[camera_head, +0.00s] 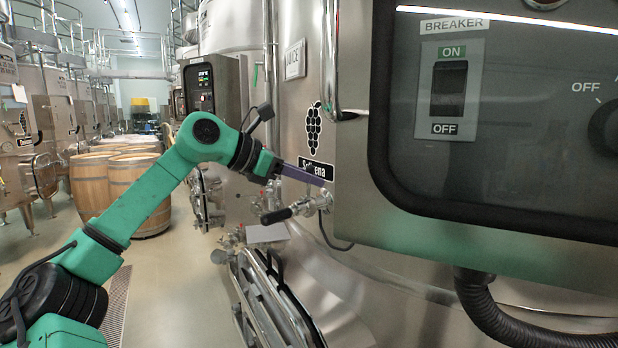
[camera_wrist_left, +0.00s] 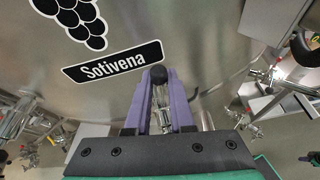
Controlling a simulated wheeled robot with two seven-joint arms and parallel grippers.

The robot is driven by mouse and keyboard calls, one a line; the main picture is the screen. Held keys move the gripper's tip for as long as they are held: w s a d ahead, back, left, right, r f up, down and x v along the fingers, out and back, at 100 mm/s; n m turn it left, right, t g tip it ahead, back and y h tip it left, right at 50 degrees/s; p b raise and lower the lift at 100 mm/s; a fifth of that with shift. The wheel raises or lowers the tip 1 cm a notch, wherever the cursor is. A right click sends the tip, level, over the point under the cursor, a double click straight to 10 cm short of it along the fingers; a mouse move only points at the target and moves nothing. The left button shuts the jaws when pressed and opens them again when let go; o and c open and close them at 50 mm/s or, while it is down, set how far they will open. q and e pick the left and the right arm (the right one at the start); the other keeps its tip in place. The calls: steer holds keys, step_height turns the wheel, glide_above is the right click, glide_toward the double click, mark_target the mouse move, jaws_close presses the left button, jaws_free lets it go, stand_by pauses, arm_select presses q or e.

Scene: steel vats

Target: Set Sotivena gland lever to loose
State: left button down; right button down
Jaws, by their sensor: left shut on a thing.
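The Sotivena name plate (camera_wrist_left: 113,62) is on the steel vat wall, below a black grape emblem; part of the plate (camera_head: 316,170) also shows in the head view. My left gripper (camera_head: 322,174) reaches the wall beside the plate, with its purple fingers pointing right. In the left wrist view my left gripper (camera_wrist_left: 161,90) is shut on a lever with a dark rounded end (camera_wrist_left: 158,74), just below the plate. Metal shows between the fingers. The lever's link to its fitting is hidden, so its setting cannot be told.
A metal valve (camera_head: 314,203) with a black handle (camera_head: 276,215) sticks out just below my left gripper. A control cabinet with a breaker switch (camera_head: 449,88) fills the right. An oval hatch (camera_head: 275,300) is below. Wooden barrels (camera_head: 135,188) stand on the aisle floor.

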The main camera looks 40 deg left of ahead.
stand_by(0.4)
arm_select(q)
steer(key=c, duration=0.9)
jaws_free()
steer(key=shift+f, duration=0.1)
steer(key=shift+w, duration=0.25)
steer(key=shift+s, duration=0.1)
steer(key=shift+s+a+b, duration=0.15)
steer(key=shift+s+b, duration=0.2)
steer(key=b+v, duration=0.2)
steer(key=v, duration=0.4)
steer(key=shift+s+a, duration=0.15)
steer(key=shift+s, duration=0.05)
steer(key=b+v, duration=0.1)
steer(key=v, duration=0.6)
steer(key=shift+r, duration=0.35)
